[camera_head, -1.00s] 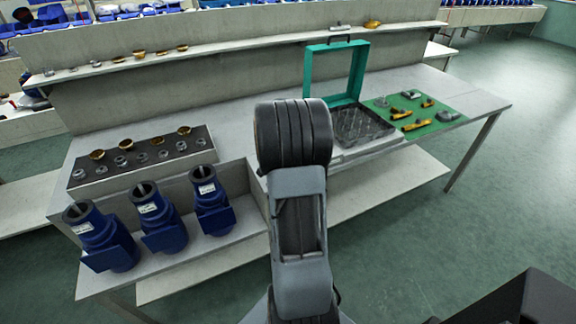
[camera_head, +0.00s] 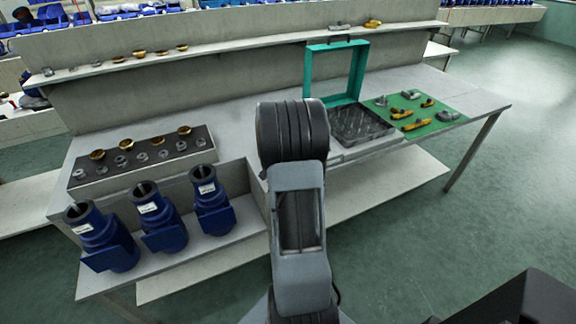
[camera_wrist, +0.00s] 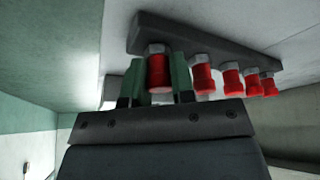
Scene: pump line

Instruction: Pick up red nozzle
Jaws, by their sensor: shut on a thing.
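Several red nozzles hang in a row under a dark grey rack in the wrist view. The nozzle at the near left end (camera_wrist: 159,72) is between the two green fingers of my gripper (camera_wrist: 160,80), which is shut on it. Its pale hexagonal top still touches or sits right at the rack (camera_wrist: 200,40); I cannot tell whether it is free of it. Another red nozzle (camera_wrist: 203,79) hangs just right of my right finger. In the head view my arm hides the gripper, and no red nozzle shows.
In the head view, blue pumps (camera_head: 157,218) stand on the bench's lower left level. A dark block with brass and grey fittings (camera_head: 140,160) lies behind them. A teal-lidded case (camera_head: 337,75) stands open right of my arm, beside a green mat (camera_head: 440,122) with tools.

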